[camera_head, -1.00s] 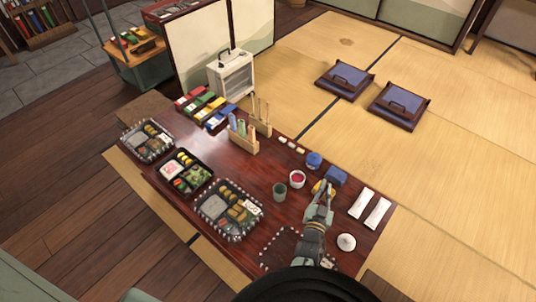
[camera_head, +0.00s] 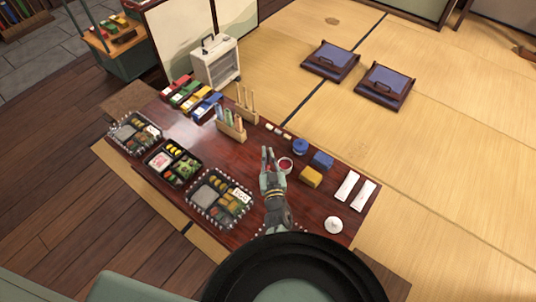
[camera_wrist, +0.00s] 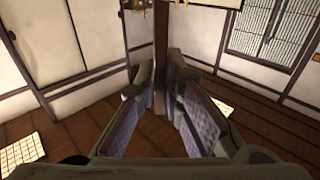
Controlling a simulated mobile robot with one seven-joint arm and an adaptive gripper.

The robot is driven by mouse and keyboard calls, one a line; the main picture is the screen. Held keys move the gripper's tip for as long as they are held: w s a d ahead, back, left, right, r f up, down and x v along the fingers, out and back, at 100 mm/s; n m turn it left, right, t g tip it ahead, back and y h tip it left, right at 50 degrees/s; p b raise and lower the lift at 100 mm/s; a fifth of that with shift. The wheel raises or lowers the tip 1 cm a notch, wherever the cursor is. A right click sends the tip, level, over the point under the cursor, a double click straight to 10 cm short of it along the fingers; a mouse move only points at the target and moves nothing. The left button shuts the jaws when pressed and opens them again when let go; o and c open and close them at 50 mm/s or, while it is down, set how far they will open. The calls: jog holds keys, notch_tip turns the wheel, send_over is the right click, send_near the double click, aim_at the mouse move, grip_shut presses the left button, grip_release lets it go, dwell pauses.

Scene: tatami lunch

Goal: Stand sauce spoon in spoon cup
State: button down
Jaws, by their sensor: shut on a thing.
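The green spoon cup, seen in the earlier head view left of the bowl, is now hidden behind my gripper. I cannot tell how far apart spoon and cup are.
A wooden holder (camera_head: 231,125) is behind. Lunch boxes (camera_head: 219,198) line the left front. White napkins (camera_head: 347,186) and a white round lidded thing (camera_head: 333,225) are right.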

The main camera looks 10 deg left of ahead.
jog(key=shift+f+b, duration=4.1)
jog(key=shift+f, duration=0.75)
jog(key=c, duration=1.6)
grip_release()
jog(key=shift+c, duration=0.2)
notch_tip(320, 180, up, 8)
jog(key=shift+a+r, duration=0.1)
jog(key=shift+a, duration=0.05)
jog(key=shift+r, duration=0.95)
